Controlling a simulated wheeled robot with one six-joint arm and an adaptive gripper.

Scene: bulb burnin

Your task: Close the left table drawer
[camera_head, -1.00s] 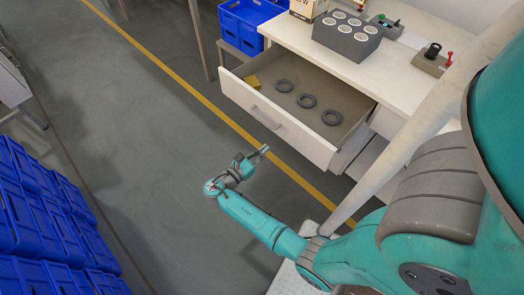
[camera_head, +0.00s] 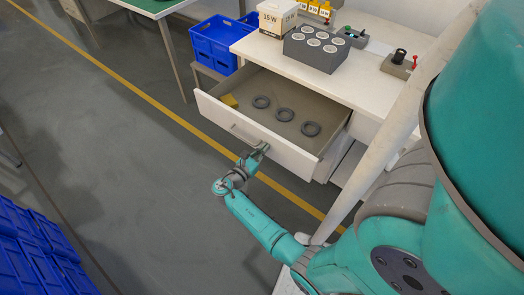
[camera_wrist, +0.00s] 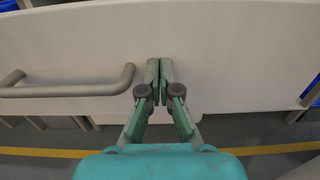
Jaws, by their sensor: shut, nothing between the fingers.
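The left table drawer (camera_head: 291,154) is pulled well out of the white table, and its inside shows.
The white tabletop (camera_head: 369,92) carries a grey block with round white tops (camera_head: 318,47), a box (camera_head: 278,17) and a small control unit (camera_head: 397,65). Blue crates (camera_head: 218,45) stand beyond the table, more (camera_head: 42,250) at lower left. Floor before the drawer is open.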

